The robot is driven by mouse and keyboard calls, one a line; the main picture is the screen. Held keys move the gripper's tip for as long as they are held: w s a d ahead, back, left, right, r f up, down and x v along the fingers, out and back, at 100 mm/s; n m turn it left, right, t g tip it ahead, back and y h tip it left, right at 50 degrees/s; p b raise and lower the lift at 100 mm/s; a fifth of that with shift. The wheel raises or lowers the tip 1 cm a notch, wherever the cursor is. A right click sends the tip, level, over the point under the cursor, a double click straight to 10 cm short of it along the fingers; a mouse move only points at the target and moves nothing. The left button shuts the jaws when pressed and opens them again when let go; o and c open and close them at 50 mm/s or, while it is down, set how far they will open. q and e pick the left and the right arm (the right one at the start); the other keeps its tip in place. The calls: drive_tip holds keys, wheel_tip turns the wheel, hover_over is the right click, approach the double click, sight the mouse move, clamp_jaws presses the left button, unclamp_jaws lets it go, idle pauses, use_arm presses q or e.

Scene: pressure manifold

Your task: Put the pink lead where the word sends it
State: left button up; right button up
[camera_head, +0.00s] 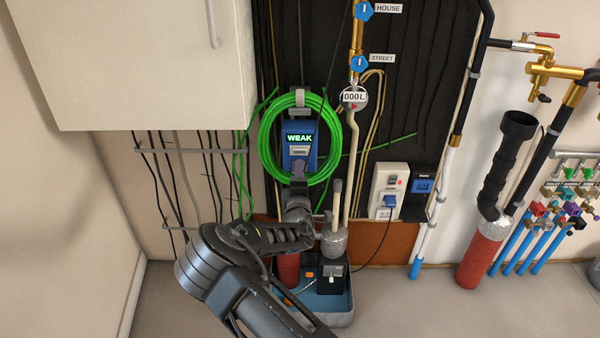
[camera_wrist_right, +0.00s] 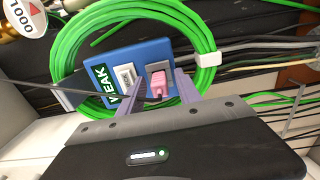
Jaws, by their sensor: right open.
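The blue box (camera_head: 308,130) hangs on the dark wall panel inside the green hose coil and its display reads WEAK. In the right wrist view the blue box (camera_wrist_right: 150,58) appears turned, with a pale socket (camera_wrist_right: 125,76) and a grey socket side by side. The pink lead's plug (camera_wrist_right: 158,84) sits at the grey socket. My right gripper (camera_wrist_right: 160,92) is open, its two fingers on either side of the pink plug; contact is unclear. In the head view my right gripper (camera_head: 299,172) is just below the box and the pink plug is hidden. My left gripper is out of view.
The green hose coil (camera_head: 265,150) surrounds the box closely. A white outlet (camera_head: 390,180) with a blue plug and a dark unit (camera_head: 422,188) are to the right. A blue tray (camera_head: 342,318) with several items stands below. A cabinet (camera_head: 130,70) overhangs at left.

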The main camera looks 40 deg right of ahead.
drive_tip(key=shift+b, duration=0.35)
idle(0.7)
clamp_jaws()
idle(0.5)
drive_tip(key=shift+s, duration=0.1)
idle(1.0)
drive_tip(key=shift+p+v, duration=0.55)
drive_tip(key=shift+v, duration=2.4)
